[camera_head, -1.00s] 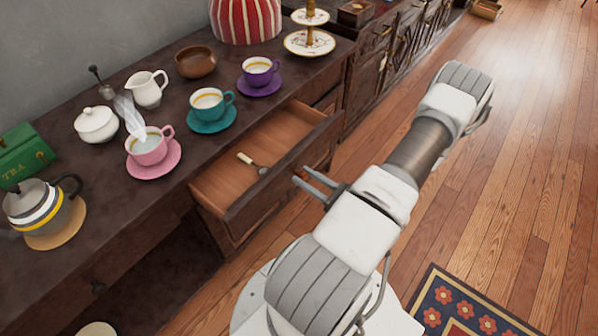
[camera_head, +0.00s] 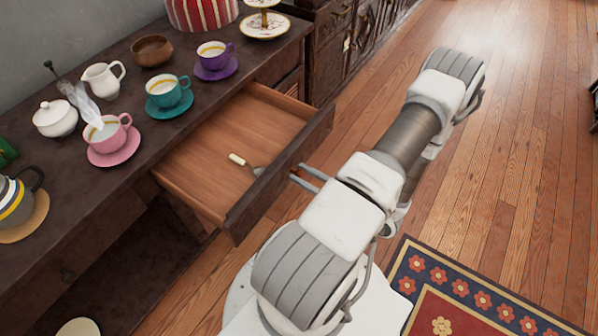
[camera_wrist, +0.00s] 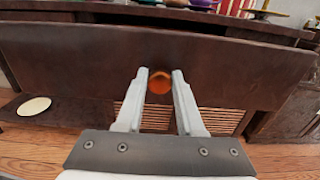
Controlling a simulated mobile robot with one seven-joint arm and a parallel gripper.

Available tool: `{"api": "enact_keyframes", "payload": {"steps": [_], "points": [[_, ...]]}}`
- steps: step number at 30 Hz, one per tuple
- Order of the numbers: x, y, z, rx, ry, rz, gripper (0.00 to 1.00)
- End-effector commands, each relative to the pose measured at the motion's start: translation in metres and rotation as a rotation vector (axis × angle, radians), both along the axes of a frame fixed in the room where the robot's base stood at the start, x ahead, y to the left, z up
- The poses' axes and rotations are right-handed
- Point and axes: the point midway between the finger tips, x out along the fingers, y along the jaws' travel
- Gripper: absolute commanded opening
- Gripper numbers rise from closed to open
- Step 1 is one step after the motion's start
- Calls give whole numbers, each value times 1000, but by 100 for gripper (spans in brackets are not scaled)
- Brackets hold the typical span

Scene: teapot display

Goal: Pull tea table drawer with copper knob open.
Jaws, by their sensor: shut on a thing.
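The tea table drawer (camera_head: 225,172) stands pulled out from the dark table in the head view, with its bare wooden inside showing. A small utensil with a pale handle (camera_head: 238,159) lies in it. In the wrist view, the drawer front (camera_wrist: 75,60) spans the picture, and the round copper knob (camera_wrist: 159,83) sits between my fingertips. My gripper (camera_wrist: 160,76) is shut on the knob, one finger on each side. In the head view, my gripper (camera_head: 302,178) reaches the outer face of the drawer front, and the knob is hidden there.
The tabletop carries a pink cup (camera_head: 107,133), a teal cup (camera_head: 166,91), a purple cup (camera_head: 213,54), a white sugar bowl (camera_head: 55,118) and a teapot (camera_head: 14,203). Wooden floor (camera_head: 480,190) is clear at right. A patterned rug (camera_head: 470,300) lies at lower right.

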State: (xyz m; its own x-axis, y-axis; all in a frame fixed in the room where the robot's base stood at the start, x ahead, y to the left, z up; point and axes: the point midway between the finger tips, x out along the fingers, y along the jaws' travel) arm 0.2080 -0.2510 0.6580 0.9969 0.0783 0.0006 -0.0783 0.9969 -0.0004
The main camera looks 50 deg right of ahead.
Motion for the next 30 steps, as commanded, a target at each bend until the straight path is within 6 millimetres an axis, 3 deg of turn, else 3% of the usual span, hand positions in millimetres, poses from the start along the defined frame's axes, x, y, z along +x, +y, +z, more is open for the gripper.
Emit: {"api": "enact_keyframes", "payload": {"steps": [20,21,25,30], "points": [[-8,-1,-1,0,3,0,0],[-8,-1,-1,0,3,0,44],[-8,-1,-1,0,2,0,66],[-8,-1,0,0,1,0,66]]}}
